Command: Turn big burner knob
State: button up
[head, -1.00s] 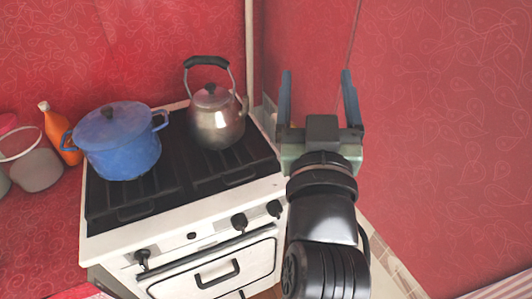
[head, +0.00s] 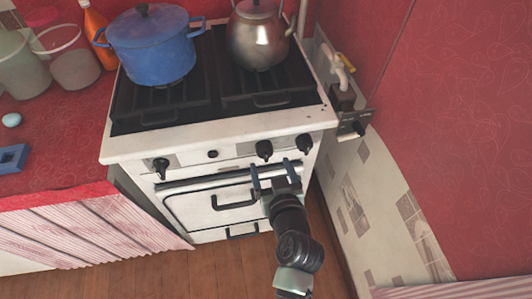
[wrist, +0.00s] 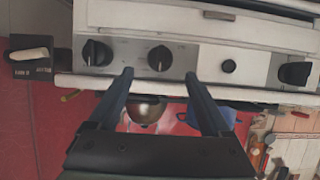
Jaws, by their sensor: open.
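The stove's front panel (head: 235,152) carries three black knobs: a left one (head: 162,168), a middle one (head: 264,150) and a right one (head: 305,143). A small round button (head: 212,154) sits between the left and middle knobs. Which knob is the big burner's cannot be told. My gripper (head: 277,166) is open and empty in front of the panel, just below the middle and right knobs. In the wrist view, which is upside down, the middle knob (wrist: 159,58) lies between the lines of my two fingers (wrist: 159,76); contact is not visible.
A blue pot (head: 152,50) and a metal kettle (head: 259,40) stand on the stove top. The oven handle (head: 235,199) is below my gripper. Open floor (head: 225,268) lies in front.

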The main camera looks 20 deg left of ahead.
aim_at(267, 156)
jog(key=x, duration=0.6)
jog(key=shift+b, duration=0.3)
grip_shut()
